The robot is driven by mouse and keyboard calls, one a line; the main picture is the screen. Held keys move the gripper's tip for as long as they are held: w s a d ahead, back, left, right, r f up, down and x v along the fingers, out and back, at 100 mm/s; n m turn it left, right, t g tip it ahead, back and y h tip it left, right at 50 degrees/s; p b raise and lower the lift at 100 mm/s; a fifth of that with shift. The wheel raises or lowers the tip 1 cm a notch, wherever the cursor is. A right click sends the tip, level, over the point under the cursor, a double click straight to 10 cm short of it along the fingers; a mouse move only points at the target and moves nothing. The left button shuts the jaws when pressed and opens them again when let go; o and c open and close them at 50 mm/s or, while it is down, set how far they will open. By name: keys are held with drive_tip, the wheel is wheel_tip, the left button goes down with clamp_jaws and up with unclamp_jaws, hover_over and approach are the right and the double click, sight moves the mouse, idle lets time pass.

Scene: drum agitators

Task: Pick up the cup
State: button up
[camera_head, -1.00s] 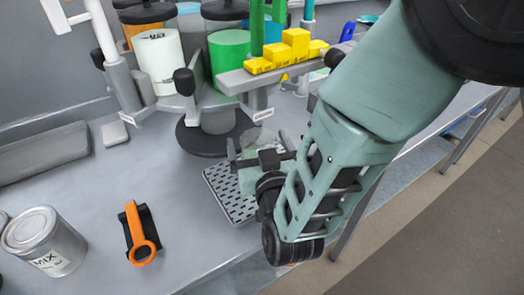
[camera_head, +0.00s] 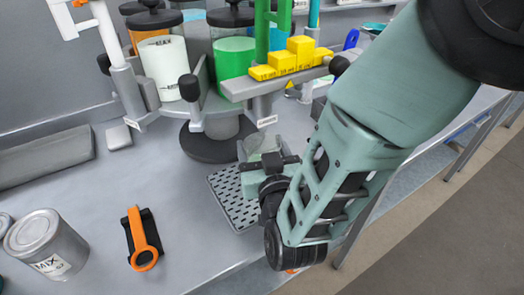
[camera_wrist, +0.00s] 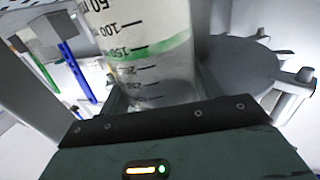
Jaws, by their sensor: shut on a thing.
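The cup (camera_wrist: 150,60) is clear, with black volume marks and a green band. It fills the upper middle of the wrist view, between the fingers of my gripper (camera_wrist: 150,100). In the head view the cup (camera_head: 252,150) shows only as a pale shape behind my gripper (camera_head: 262,158), which hides much of it. My gripper is shut on the cup, over the perforated grey tray (camera_head: 232,207). I cannot tell whether the cup's base touches the tray.
The agitator stand with a round dark base (camera_head: 207,145), a white cup (camera_head: 161,66) and a green cup (camera_head: 232,66) stands behind. Yellow stepped blocks (camera_head: 290,62) sit on its arm.

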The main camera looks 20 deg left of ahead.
drive_tip(key=shift+r+b, duration=0.35)
drive_tip(key=shift+r, duration=1)
drive_tip(key=shift+s+d+r, duration=0.1)
drive_tip(key=shift+s+r, duration=0.05)
drive_tip(key=shift+s, duration=0.05)
drive_tip(key=v, duration=1.5)
drive_tip(key=shift+r, duration=0.2)
drive_tip(key=s+p, duration=0.1)
drive_tip(key=p, duration=0.3)
drive_tip(key=shift+s+d+p, duration=0.25)
drive_tip(key=shift+p, duration=0.8)
drive_tip(key=shift+s+d+f+p, duration=0.15)
drive_tip(key=shift+s+d+p, duration=0.15)
drive_tip(key=shift+p, duration=0.7)
drive_tip(key=shift+s, duration=0.1)
